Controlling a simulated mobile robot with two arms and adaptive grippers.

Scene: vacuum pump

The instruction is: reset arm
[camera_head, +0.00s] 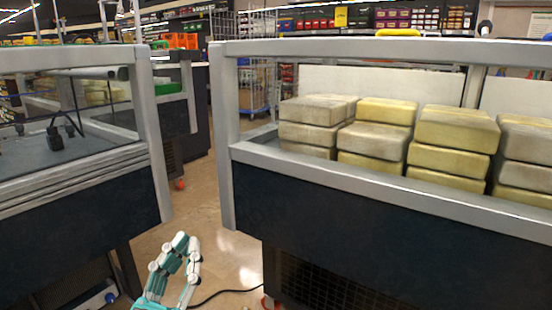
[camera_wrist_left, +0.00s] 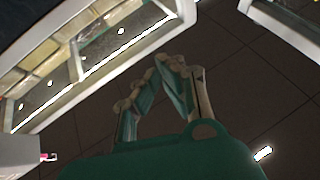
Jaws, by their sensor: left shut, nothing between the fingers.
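My left gripper (camera_head: 186,243) shows at the bottom of the head view, left of centre, with white and teal fingers pointing up. It is low over the tiled floor, in the gap between two display cases. Its fingers are close together with nothing between them. In the left wrist view the same fingers (camera_wrist_left: 172,68) converge over dark floor tiles. My right gripper is in neither view.
The right case (camera_head: 340,178) holds stacks of pale yellow blocks (camera_head: 456,130). The left case (camera_head: 75,180) holds a small black object (camera_head: 55,141). A black cable (camera_head: 222,292) lies on the floor near my gripper. A wire cage cart (camera_head: 256,60) and shelves stand behind.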

